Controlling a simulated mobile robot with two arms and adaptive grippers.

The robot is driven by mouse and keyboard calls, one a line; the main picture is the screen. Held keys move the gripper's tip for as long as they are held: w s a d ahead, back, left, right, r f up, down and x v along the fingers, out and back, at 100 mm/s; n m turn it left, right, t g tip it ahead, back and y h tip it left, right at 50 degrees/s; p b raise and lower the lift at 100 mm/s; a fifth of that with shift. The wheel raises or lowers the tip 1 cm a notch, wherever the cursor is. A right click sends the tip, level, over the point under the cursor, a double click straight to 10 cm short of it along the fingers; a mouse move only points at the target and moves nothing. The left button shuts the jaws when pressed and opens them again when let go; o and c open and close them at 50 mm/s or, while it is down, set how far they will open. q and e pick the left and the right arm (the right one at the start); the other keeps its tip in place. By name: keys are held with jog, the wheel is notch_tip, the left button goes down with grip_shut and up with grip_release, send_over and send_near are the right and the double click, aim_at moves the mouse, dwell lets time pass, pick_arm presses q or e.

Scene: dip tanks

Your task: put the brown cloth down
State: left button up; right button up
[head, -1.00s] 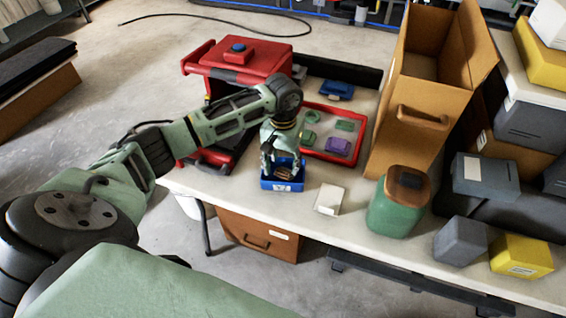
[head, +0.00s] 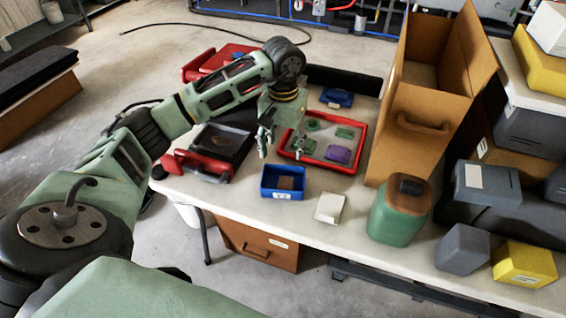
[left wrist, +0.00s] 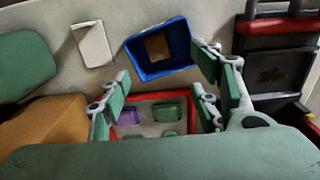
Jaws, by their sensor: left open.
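The brown cloth (head: 285,183) lies inside a small blue bin (head: 283,194) near the table's front edge. The left wrist view also shows the cloth (left wrist: 158,46) on the floor of the blue bin (left wrist: 151,71). My left gripper (head: 281,150) is open and empty. It hangs above the table, behind the bin and near the left side of the red-rimmed tray, apart from the cloth. Its spread fingers also show in the left wrist view (left wrist: 163,66). My right gripper is not in view.
The red-rimmed tray (head: 321,168) holds several green and purple pieces. A white box (head: 330,207) and a green jar (head: 398,218) stand right of the bin. A tall brown carton (head: 412,148) stands behind the jar. A red and black case (head: 220,147) is at the left.

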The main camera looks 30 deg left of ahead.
pick_arm(q)
jog(key=shift+r, duration=1.55)
